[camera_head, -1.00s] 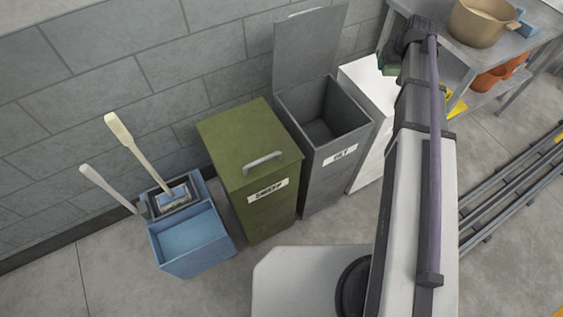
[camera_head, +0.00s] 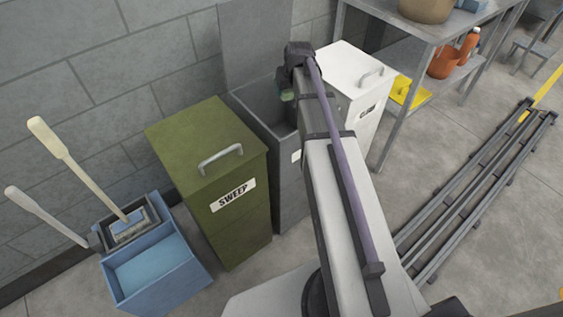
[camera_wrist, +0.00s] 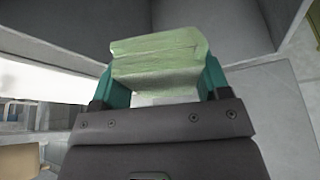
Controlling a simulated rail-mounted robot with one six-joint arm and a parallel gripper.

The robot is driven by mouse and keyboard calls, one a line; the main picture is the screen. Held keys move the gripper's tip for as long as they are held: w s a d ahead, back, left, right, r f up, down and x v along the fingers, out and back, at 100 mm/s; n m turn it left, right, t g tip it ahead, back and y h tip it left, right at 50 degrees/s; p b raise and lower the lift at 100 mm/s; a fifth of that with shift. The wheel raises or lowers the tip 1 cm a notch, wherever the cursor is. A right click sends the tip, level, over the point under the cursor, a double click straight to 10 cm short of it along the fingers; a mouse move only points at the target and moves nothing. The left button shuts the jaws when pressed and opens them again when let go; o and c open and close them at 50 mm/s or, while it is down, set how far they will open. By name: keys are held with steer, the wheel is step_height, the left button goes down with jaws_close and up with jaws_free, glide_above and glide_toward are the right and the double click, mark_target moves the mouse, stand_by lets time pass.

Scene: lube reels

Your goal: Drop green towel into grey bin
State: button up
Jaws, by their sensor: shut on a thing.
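My gripper (camera_wrist: 158,85) is shut on the folded green towel (camera_wrist: 155,55) in the wrist view, with a teal finger on each side. In the head view the gripper (camera_head: 287,92) is small and mostly hidden by my arm, at the opening of the grey bin (camera_head: 248,101). The grey bin's lid (camera_head: 255,45) stands open against the wall. My arm hides much of the bin's front and label. In the wrist view the grey bin's walls (camera_wrist: 225,30) lie beyond the towel. I cannot tell how deep the towel is relative to the rim.
A closed green bin labelled SWEEP (camera_head: 205,150) stands left of the grey bin. A closed white bin (camera_head: 340,75) stands right. A blue mop bucket (camera_head: 155,268) is at far left. A metal table (camera_head: 385,25) and floor rails (camera_head: 490,180) are to the right.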

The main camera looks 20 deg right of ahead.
step_height(320, 180, down, 4)
steer(key=shift+r+b, duration=0.15)
steer(key=shift+b, duration=1.05)
steer(key=shift+r, duration=0.1)
steer(key=o, duration=0.9)
steer(key=p+v, duration=1)
steer(key=shift+r, duration=0.4)
